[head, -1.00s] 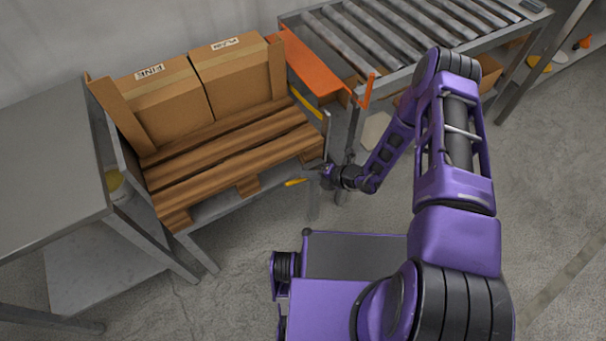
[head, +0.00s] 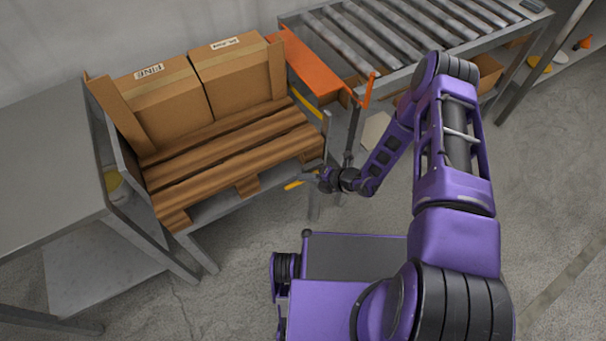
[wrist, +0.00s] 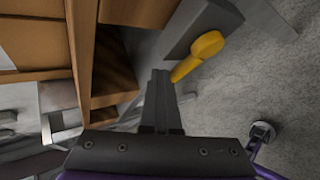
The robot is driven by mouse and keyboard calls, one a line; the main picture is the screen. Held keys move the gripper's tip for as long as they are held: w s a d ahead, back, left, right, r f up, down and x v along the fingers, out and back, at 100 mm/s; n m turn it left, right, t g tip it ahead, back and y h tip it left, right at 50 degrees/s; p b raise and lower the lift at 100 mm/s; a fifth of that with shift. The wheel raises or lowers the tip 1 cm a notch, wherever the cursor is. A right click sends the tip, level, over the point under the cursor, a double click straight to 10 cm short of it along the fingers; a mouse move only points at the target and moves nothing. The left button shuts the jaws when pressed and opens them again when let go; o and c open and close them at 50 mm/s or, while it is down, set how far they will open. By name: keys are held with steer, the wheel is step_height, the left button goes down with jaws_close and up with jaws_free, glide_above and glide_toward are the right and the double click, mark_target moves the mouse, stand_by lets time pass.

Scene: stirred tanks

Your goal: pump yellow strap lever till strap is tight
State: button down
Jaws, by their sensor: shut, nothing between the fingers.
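The yellow strap lever (wrist: 205,45) shows in the wrist view, rising from a dark grey block (wrist: 202,22) beside the wooden pallet. In the head view the lever (head: 293,185) sticks out below the pallet's front right corner, partly hidden by my gripper (head: 314,178). My gripper is shut and empty. In the wrist view its closed fingers (wrist: 160,78) point up the picture, just left of the lever's lower end; I cannot tell whether they touch it. A second yellow piece (head: 308,104) lies along the pallet's right side; I cannot tell whether it is strap.
Two cardboard boxes (head: 158,100) stand on the pallet (head: 225,160), which rests on a grey metal stand. An orange plate (head: 305,65) and a roller conveyor (head: 390,35) are behind. A metal table (head: 45,150) is at left.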

steer(key=shift+s+a+f+b, duration=0.2)
steer(key=shift+s+a+f, duration=0.1)
steer(key=shift+f, duration=0.25)
steer(key=shift+s+a+f+b, duration=0.15)
steer(key=shift+a+f, duration=0.1)
steer(key=shift+f, duration=0.25)
stand_by(0.9)
steer(key=shift+w+d+r+p, duration=0.35)
steer(key=shift+d+r+p, duration=0.15)
steer(key=shift+r, duration=0.45)
steer(key=shift+w+d+r+p, duration=0.35)
steer(key=shift+d+r+p, duration=0.15)
steer(key=shift+r, duration=0.45)
steer(key=shift+w+d+r+p, duration=0.4)
steer(key=shift+d+r, duration=0.1)
steer(key=shift+r, duration=0.45)
steer(key=shift+r, duration=0.1)
steer(key=shift+w+d+r+p, duration=0.2)
steer(key=shift+d+r+p, duration=0.15)
steer(key=shift+r, duration=0.35)
steer(key=shift+w+d+r+p, duration=0.3)
steer(key=shift+r+p, duration=0.1)
steer(key=shift+r, duration=0.25)
steer(key=shift+w+d+r+p, duration=0.15)
steer(key=shift+d+r+p, duration=0.2)
steer(key=shift+r, duration=0.35)
